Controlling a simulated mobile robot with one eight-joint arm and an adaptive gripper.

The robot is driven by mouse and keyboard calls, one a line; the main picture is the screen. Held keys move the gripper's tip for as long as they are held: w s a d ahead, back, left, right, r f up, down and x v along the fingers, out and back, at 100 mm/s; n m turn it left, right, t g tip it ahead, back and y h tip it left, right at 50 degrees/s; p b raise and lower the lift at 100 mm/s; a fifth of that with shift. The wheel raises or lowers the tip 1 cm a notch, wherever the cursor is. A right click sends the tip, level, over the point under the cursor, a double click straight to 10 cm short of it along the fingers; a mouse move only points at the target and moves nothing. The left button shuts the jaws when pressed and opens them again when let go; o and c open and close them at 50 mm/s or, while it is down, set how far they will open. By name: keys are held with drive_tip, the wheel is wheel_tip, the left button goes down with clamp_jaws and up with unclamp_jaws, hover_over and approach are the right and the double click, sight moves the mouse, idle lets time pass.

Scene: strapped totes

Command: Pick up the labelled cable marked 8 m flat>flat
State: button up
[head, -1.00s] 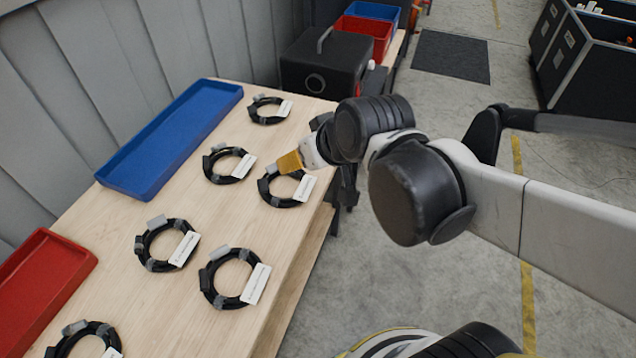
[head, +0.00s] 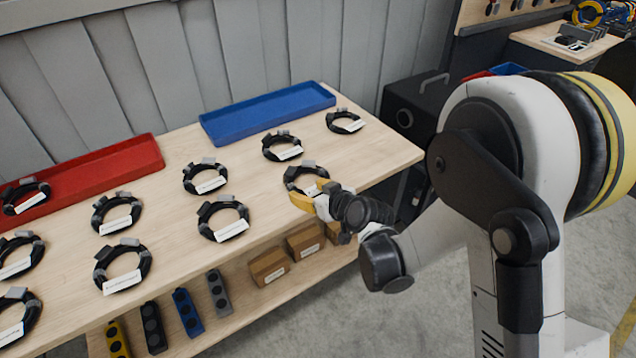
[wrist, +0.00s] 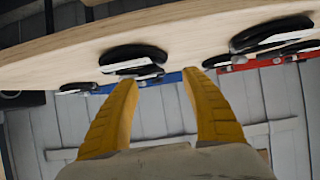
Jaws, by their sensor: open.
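Several black coiled cables with grey connectors and white labels lie on the wooden table; the label print is too small to read, so I cannot tell which is marked 8 m flat>flat. My gripper (head: 314,200) is at the table's front right edge, beside the nearest coil (head: 303,176), whose front it partly hides. In the wrist view my gripper (wrist: 162,82) has its two yellow fingers apart with nothing between them. A coil (wrist: 133,54) with a white label lies beyond the left fingertip, and another coil (wrist: 270,34) is to the right.
A blue tray (head: 268,113) lies empty at the table's back. A red tray (head: 110,170) to its left has a coil (head: 25,196) at its left end. Cardboard boxes (head: 269,266) and coloured blocks (head: 187,312) sit on the shelf below. A black case (head: 414,108) stands right of the table.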

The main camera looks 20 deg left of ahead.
sight(293, 184)
drive_tip(key=b+x, duration=0.3)
drive_tip(key=x, duration=0.7)
drive_tip(key=shift+d+r, duration=0.1)
clamp_jaws()
